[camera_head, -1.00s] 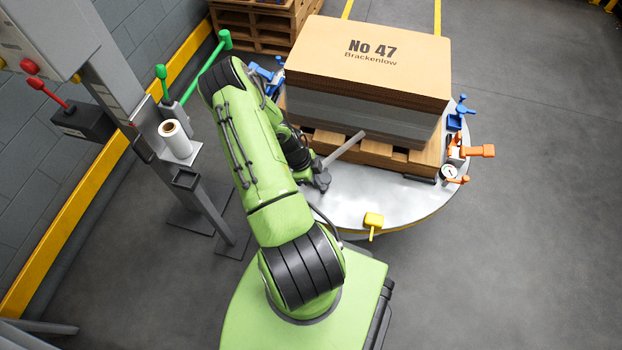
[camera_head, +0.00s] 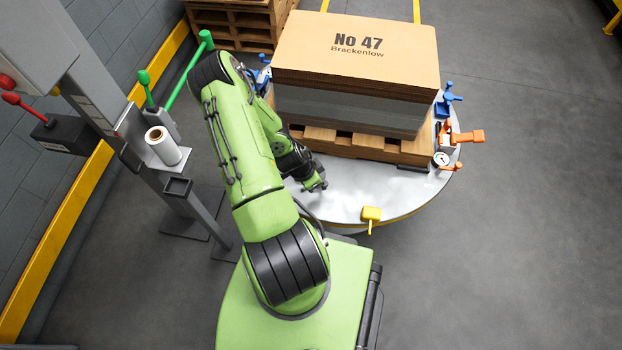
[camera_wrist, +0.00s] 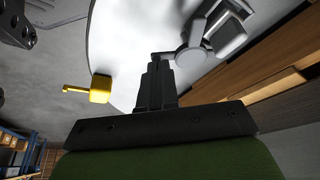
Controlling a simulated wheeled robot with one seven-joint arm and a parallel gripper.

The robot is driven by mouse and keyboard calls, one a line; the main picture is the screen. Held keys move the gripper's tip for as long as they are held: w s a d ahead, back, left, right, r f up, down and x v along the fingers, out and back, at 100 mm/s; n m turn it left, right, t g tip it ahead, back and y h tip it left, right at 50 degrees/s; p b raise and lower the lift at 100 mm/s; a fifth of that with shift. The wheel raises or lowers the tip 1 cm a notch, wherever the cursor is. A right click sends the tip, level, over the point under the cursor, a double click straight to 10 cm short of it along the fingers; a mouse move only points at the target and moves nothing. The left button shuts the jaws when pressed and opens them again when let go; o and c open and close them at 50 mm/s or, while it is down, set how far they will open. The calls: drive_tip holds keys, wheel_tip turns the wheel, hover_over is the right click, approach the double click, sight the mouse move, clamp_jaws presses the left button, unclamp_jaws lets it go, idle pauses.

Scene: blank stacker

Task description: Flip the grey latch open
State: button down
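In the head view my gripper (camera_head: 318,185) is low over the front left of the table top, and I cannot make out the latch there.
A carton labelled No 47 (camera_head: 355,52) sits on grey sheets and a wooden pallet (camera_head: 365,146). A yellow handle (camera_head: 371,214) is on the table's front edge. Orange (camera_head: 467,136) and blue (camera_head: 449,97) handles are at the right. A post with a white roll (camera_head: 163,145) stands left.

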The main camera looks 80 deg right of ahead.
sight(327, 184)
drive_tip(key=shift+s+d+n+t+h, duration=0.15)
drive_tip(key=shift+s+n+t+h, duration=0.25)
drive_tip(key=shift+n, duration=0.6)
drive_tip(key=shift+s+d+n+t+h, duration=0.1)
drive_tip(key=shift+s+n+t, duration=0.1)
drive_tip(key=shift+s+n, duration=0.6)
drive_tip(key=shift+w+d, duration=0.1)
drive_tip(key=shift+d, duration=0.1)
drive_tip(key=shift+s+n+p, duration=0.25)
drive_tip(key=shift+n+p, duration=0.05)
drive_tip(key=shift+s+d+n+t, duration=0.2)
drive_tip(key=shift+n+t, duration=0.1)
drive_tip(key=shift+n, duration=0.3)
drive_tip(key=shift+s+d+n+t+p, duration=0.2)
drive_tip(key=shift+d+n+t+p, duration=0.1)
drive_tip(key=shift+n, duration=0.5)
drive_tip(key=shift+s+d, duration=0.25)
idle(0.5)
idle(0.5)
